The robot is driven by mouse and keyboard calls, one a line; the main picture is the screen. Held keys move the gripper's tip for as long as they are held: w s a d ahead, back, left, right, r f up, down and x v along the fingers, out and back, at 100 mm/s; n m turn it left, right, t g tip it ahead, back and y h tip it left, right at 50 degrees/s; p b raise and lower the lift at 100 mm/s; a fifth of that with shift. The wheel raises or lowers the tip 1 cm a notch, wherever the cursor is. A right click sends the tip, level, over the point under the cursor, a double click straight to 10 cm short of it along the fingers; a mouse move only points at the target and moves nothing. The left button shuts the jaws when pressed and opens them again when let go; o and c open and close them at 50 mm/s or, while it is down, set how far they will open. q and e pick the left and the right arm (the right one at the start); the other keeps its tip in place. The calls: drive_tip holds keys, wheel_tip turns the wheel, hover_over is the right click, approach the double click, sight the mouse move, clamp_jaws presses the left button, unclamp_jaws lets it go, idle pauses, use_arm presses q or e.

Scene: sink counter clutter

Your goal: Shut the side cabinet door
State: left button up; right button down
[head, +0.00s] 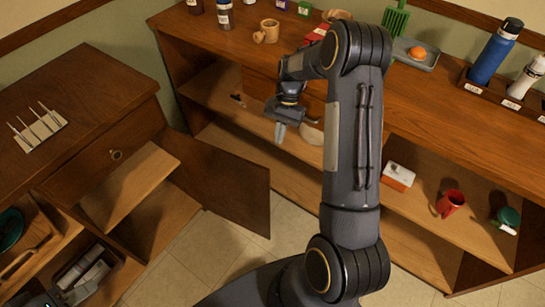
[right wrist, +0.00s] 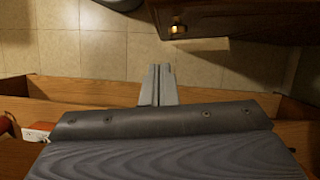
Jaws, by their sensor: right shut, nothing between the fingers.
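The side cabinet (head: 80,85) stands at the left in the head view. Its dark wood door (head: 230,185) stands open, jutting right toward the long counter. My right gripper (head: 280,134) points down beside the counter's open shelves, above and right of the door's free end, apart from it. In the right wrist view its fingers (right wrist: 158,86) are shut and empty. A dark panel, apparently the door (right wrist: 245,20), shows there at the upper right with a brass knob (right wrist: 178,28). My left gripper (head: 62,293) is partly visible at the lower left; its fingers are unclear.
The long counter (head: 270,60) holds cups, bottles and an orange on a tray (head: 415,54). Its shelves hold a red mug (head: 450,203) and a red-white box (head: 398,177). The side cabinet has a knobbed drawer (head: 115,154). Tiled floor (head: 225,240) lies open below.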

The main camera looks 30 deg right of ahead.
drive_tip(key=s+a+f, duration=0.3)
drive_tip(key=a+f, duration=0.2)
drive_tip(key=shift+p, duration=0.3)
drive_tip(key=shift+s+a+f, duration=0.1)
drive_tip(key=shift+a, duration=0.15)
